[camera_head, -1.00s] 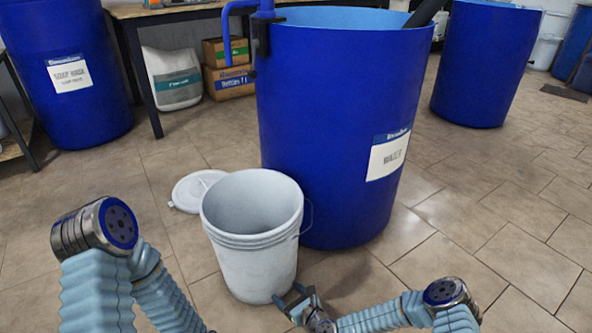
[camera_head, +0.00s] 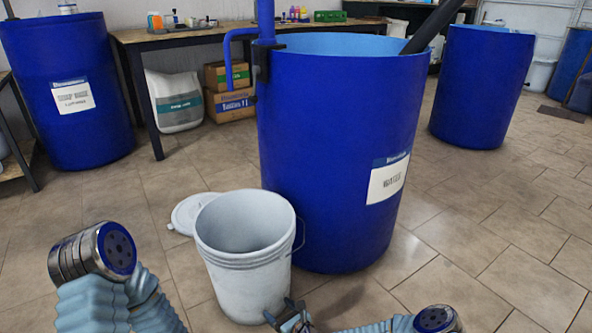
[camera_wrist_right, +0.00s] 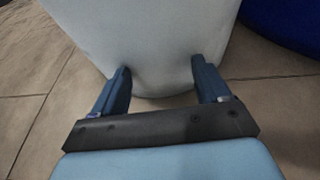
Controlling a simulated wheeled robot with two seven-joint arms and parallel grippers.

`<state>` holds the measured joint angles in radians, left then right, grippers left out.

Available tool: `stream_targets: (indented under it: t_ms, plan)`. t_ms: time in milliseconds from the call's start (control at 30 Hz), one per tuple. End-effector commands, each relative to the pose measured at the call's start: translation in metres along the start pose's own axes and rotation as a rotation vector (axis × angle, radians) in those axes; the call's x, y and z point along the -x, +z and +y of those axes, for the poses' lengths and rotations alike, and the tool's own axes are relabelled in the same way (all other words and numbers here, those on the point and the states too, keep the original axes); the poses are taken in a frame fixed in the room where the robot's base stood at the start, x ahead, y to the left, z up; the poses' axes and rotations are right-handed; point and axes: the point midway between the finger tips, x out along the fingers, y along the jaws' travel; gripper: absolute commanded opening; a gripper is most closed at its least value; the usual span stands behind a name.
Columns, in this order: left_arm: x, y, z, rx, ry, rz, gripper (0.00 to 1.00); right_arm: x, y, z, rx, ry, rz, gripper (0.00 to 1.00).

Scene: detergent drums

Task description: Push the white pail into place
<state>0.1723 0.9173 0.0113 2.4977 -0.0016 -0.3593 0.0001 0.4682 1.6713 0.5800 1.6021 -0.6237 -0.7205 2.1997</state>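The white pail (camera_head: 246,285) stands upright and open on the tiled floor, close to the front left of the big blue drum (camera_head: 330,150). It looks empty inside. My right gripper (camera_head: 285,314) is low at the pail's lower right side. In the right wrist view my right gripper (camera_wrist_right: 163,85) has its two fingers apart, with the wall of the pail (camera_wrist_right: 150,40) right at the fingertips; I cannot tell whether they touch. My left arm shows at the lower left, but its gripper is out of the picture.
A white lid (camera_head: 190,213) lies on the floor behind the pail. A blue pipe (camera_head: 235,55) hangs at the drum's left rim. Other blue drums stand at the back left (camera_head: 75,120) and back right (camera_head: 480,90). The floor at right (camera_head: 480,240) is clear.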

Motion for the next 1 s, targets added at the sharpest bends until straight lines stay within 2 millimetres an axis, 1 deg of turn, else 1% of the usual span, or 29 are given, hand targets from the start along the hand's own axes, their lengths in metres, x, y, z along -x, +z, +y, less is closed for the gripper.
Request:
stream_targets:
  t_ms: [600,767,1000]
  plan:
    - [0.0,0.0,0.0,0.0,0.0,0.0,0.74,-0.048,0.016,-0.002,-0.001,-0.006,-0.003,0.74]
    - [0.0,0.0,0.0,0.0,0.0,0.0,0.74,-0.055,0.018,-0.003,-0.001,-0.006,-0.003,0.74]
    - [0.0,0.0,0.0,0.0,0.0,0.0,0.74,-0.055,0.019,-0.003,-0.001,-0.007,-0.003,0.74]
